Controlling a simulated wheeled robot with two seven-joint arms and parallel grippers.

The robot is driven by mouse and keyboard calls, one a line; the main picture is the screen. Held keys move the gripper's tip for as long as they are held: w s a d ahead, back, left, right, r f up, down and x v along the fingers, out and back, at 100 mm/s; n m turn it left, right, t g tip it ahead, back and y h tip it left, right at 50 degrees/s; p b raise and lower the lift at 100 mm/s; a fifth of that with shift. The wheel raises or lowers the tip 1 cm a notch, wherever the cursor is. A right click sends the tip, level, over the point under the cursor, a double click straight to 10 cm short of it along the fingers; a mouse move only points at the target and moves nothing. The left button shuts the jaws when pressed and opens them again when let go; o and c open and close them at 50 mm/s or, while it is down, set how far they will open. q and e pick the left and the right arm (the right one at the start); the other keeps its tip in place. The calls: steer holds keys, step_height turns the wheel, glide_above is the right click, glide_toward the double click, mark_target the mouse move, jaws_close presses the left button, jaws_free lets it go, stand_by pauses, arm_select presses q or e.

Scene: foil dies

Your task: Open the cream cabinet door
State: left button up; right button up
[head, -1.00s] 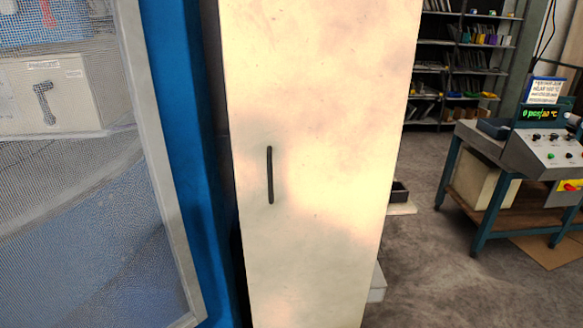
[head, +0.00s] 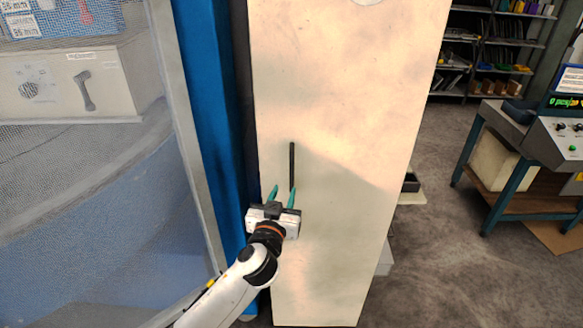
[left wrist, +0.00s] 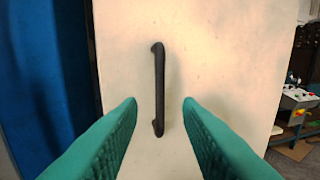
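The cream cabinet door (head: 345,110) stands tall in the middle of the head view and looks shut. Its dark vertical handle (head: 292,165) is near the left edge. In the left wrist view the handle (left wrist: 159,90) stands upright on the cream door (left wrist: 225,50). My left gripper (head: 283,193) is open, its green fingers pointing at the lower part of the handle. In the left wrist view the left gripper's fingertips (left wrist: 160,104) lie on either side of the handle with gaps. I cannot tell how far they are from the door. My right gripper is not in view.
A blue post (head: 208,110) and a mesh-panelled enclosure (head: 90,200) stand close on the left. A control console (head: 545,135) on a teal-legged bench and shelves (head: 495,50) are at the right. The floor (head: 450,250) right of the cabinet is open.

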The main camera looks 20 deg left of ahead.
mark_target(291, 173)
arm_select(q)
steer(key=w, duration=0.3)
steer(key=w+p, duration=0.1)
steer(key=w, duration=0.5)
steer(key=shift+w+a+p, duration=0.35)
steer(key=shift+a+p, duration=0.05)
jaws_close()
